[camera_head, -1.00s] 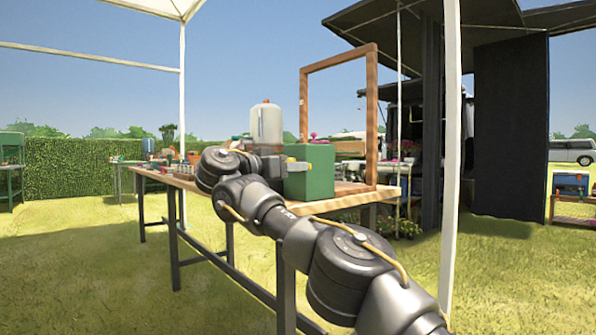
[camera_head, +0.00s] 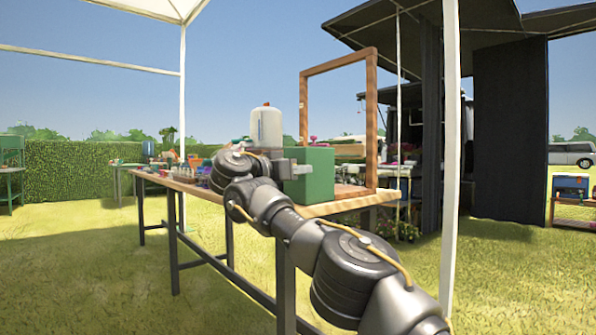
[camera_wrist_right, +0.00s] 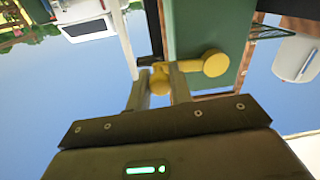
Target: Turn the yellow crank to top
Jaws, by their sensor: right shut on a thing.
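The yellow crank (camera_wrist_right: 214,63) shows in the wrist view, with its round hub on the face of a green box (camera_wrist_right: 207,28). Its arm runs from the hub to the left, to a knob (camera_wrist_right: 159,84). My right gripper (camera_wrist_right: 160,86) is shut on the knob, with one finger on each side. In the head view the green box (camera_head: 318,178) stands at the near end of the wooden table (camera_head: 345,200). My right gripper (camera_head: 293,169) is at its left side there, and the crank is hidden. My left gripper is not in view.
A wooden frame (camera_head: 371,120) stands upright on the table behind the box. A large translucent bottle (camera_head: 266,127) stands behind my right wrist. Small items (camera_head: 190,173) lie along the far table. A white tent pole (camera_head: 449,190) rises at right.

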